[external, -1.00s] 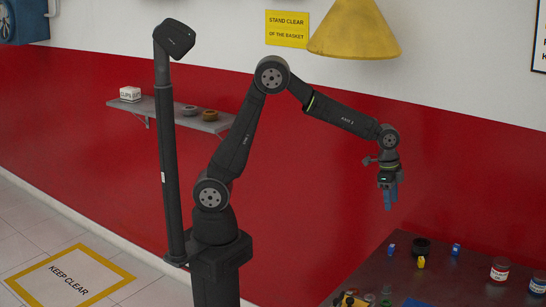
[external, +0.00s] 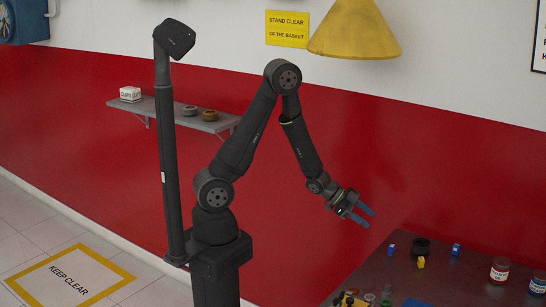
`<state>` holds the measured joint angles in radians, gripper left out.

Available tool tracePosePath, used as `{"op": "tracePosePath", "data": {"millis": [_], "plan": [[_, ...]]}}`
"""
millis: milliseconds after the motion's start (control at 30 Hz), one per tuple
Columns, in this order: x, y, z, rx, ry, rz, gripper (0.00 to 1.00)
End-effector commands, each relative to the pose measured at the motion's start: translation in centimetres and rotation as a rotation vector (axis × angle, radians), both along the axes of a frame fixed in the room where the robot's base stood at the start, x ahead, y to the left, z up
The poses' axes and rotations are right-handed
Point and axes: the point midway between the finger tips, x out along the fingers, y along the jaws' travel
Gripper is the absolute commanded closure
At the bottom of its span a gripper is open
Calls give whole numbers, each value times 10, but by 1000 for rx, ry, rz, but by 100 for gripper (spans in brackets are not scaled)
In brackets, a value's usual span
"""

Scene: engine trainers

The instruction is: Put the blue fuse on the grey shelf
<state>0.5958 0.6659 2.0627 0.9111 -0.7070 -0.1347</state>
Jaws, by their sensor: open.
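My gripper (external: 364,216) is open in the air, with its bluish fingers apart and pointing right and slightly down. Nothing shows between them. It is left of the dark table and above its level in the picture. Two small blue pieces that look like fuses stand on the table: one blue fuse (external: 391,249) near the left edge and another blue piece (external: 456,249) further right. They are too small to tell apart in detail. The grey shelf (external: 220,124) is on the red wall at the left, partly hidden behind my camera post.
The shelf holds a white box (external: 130,94) and two small round parts (external: 209,115), with bare room between. On the table (external: 455,285) are a black cup (external: 421,246), a yellow piece (external: 421,262), jars (external: 500,270) and several small items in front. A yellow lamp (external: 354,30) hangs above.

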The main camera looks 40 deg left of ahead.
Motion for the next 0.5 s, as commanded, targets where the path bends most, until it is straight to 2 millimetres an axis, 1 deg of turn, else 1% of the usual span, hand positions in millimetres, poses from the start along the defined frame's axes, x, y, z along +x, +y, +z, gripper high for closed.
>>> {"op": "tracePosePath", "data": {"millis": [33,100,200,300,367,467,500], "plan": [[-14,6,-1,-43,37,-26,51],[-33,11,2,-103,86,-66,51],[-53,17,6,-166,144,-107,51],[-64,20,10,-201,177,-130,51],[-67,18,10,-210,187,-136,51],[-68,7,6,-214,189,-141,51],[-68,1,3,-213,190,-141,51]]}}
